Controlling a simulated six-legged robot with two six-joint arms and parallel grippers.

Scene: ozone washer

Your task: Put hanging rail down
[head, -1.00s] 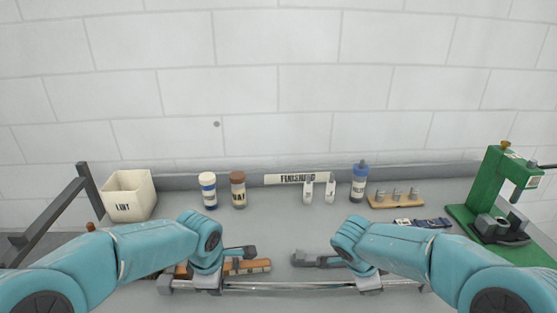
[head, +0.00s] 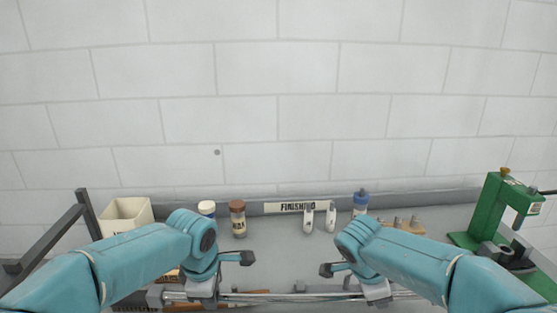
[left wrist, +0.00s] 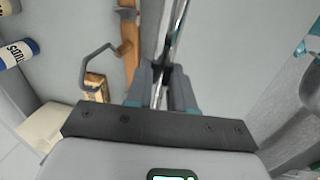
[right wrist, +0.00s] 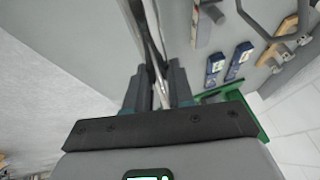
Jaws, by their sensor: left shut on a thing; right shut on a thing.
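The hanging rail is a long, thin, shiny metal bar (head: 280,297) running left to right across the bottom of the head view. My left gripper (head: 203,289) is shut on its left part, and my right gripper (head: 376,291) is shut on its right part. In the left wrist view the rail (left wrist: 175,35) runs between my fingers (left wrist: 162,75). In the right wrist view the rail (right wrist: 147,35) also runs between my fingers (right wrist: 157,75). The rail looks roughly level. Its height above the bench is hard to tell.
A cream bin (head: 125,214) stands at the left and a green press (head: 496,213) at the right. A brown-capped jar (head: 238,218), a blue-capped bottle (head: 360,203) and a finishing sign (head: 290,207) line the back. A brown wooden piece (left wrist: 129,42) lies beside the rail. The mid-bench is fairly clear.

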